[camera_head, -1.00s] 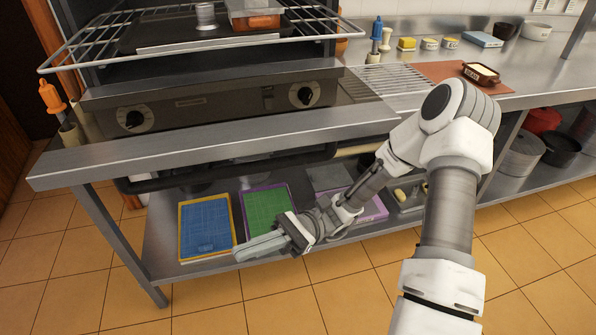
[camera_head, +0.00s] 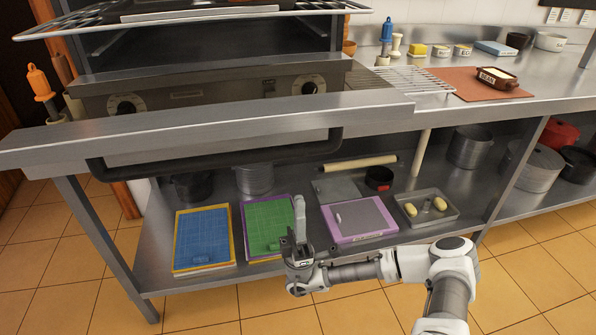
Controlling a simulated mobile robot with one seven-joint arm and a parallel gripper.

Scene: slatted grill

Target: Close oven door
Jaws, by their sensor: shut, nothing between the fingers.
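The oven door (camera_head: 215,128) is a wide steel slab folded down, lying about level in front of the oven's dial panel. Its dark bar handle (camera_head: 215,163) hangs along the front underside. My gripper (camera_head: 299,203) is shut and empty, with its fingers pointing up. It shows below the handle's right part, in front of the green board on the lower shelf, and appears apart from the handle. The exact gap in depth cannot be told. The oven cavity (camera_head: 200,50) is open above the door, with a wire rack (camera_head: 90,27) sticking out at the top.
The lower shelf holds a blue board (camera_head: 201,238), a green board (camera_head: 267,225), a purple-edged board (camera_head: 357,218), a tray (camera_head: 425,210) and pots. The tiled floor in front is clear.

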